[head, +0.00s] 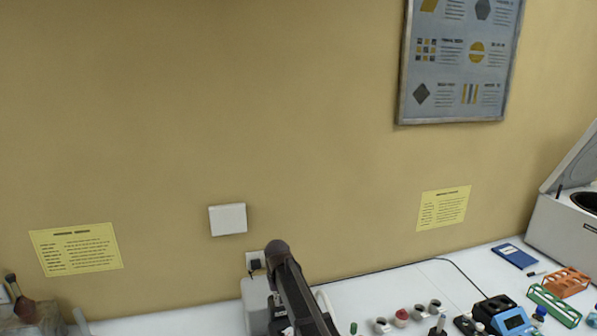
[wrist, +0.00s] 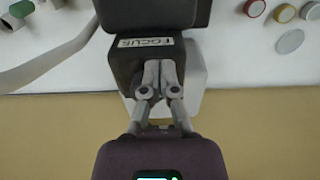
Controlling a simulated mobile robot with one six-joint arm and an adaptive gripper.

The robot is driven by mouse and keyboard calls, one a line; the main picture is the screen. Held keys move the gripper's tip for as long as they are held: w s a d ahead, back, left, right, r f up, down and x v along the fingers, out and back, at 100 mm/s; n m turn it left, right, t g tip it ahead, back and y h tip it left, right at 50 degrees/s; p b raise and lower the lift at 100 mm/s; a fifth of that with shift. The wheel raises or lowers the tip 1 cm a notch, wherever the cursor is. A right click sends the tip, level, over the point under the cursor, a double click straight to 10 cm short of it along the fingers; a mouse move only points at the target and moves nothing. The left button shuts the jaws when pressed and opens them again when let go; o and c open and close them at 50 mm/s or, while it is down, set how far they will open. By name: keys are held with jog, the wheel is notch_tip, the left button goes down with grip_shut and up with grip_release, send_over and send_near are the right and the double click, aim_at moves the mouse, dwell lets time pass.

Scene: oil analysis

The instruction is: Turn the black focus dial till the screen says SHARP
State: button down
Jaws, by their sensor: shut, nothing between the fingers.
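In the wrist view, a dark block with a white label reading FOCUS (wrist: 146,42) is at the centre, below a larger black body (wrist: 150,14). My gripper (wrist: 160,66) is shut, with its two fingertips together in front of the dark block, just below the label. I cannot tell whether the tips touch it. No black dial stands out; it may be hidden behind the fingers. No screen saying SHARP or anything else can be read. In the head view my arm covers the middle of the bottom edge and my gripper is not visible.
A white lidded machine (head: 566,232) is at far right. The wall (head: 150,130) is close behind.

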jog(key=shift+a, duration=0.1)
notch_tip(320, 180, up, 6)
jog(key=p, duration=0.6)
dwell(0.4)
jog(key=d, duration=0.1)
jog(key=d+r+p, duration=0.1)
jog(key=shift+w+d, duration=0.35)
jog(key=shift+w, duration=0.05)
jog(key=shift+f, duration=0.15)
notch_tip(320, 180, down, 7)
jog(key=b, duration=0.7)
dwell(0.3)
jog(key=shift+w+a, duration=0.25)
dwell(1.3)
